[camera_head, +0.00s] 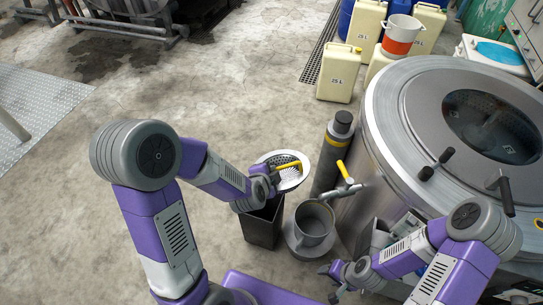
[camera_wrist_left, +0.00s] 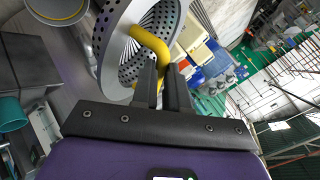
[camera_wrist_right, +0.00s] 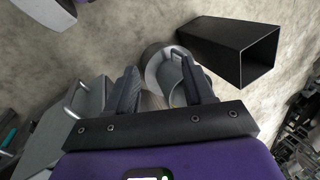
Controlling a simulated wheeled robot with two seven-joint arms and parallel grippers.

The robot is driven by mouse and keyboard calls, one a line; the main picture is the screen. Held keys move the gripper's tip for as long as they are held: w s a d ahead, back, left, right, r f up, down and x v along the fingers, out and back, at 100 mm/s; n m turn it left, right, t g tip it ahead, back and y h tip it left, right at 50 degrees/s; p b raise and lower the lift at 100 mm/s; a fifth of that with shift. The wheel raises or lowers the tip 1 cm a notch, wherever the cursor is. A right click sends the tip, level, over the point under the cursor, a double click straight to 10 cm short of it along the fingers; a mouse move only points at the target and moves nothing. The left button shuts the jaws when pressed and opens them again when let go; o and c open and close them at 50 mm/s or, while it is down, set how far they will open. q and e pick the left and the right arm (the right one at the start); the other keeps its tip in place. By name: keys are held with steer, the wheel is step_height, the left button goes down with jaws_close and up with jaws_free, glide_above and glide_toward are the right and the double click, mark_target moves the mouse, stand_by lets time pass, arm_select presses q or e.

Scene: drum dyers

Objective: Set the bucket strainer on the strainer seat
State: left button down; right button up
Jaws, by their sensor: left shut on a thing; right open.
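The bucket strainer (camera_head: 264,159) is a pale metal ring with a perforated bowl and a yellow handle. My left gripper (camera_head: 274,174) is shut on its yellow handle and holds it tilted above the black bin. In the left wrist view the perforated strainer (camera_wrist_left: 112,50) fills the upper middle, its handle between the fingers (camera_wrist_left: 162,68). The grey round holder that looks like the strainer seat (camera_head: 300,243) stands right of and below the strainer, apart from it. It shows beyond the right fingers in the right wrist view (camera_wrist_right: 155,68). My right gripper (camera_head: 337,284) is open and empty near this holder.
A square black bin (camera_head: 263,232) stands left of the holder. A dark grey cylinder (camera_head: 331,158), a yellow-handled valve (camera_head: 345,173) and the large steel drum (camera_head: 385,150) stand right. Cream canisters (camera_head: 338,75) are at the back.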

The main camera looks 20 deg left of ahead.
arm_select(q)
steer(key=f+b, duration=0.2)
steer(key=f, duration=0.1)
steer(key=f+b, duration=0.3)
steer(key=f, duration=0.1)
steer(key=shift+s+b, duration=0.2)
steer(key=shift+b, duration=0.1)
steer(key=shift+r, duration=0.15)
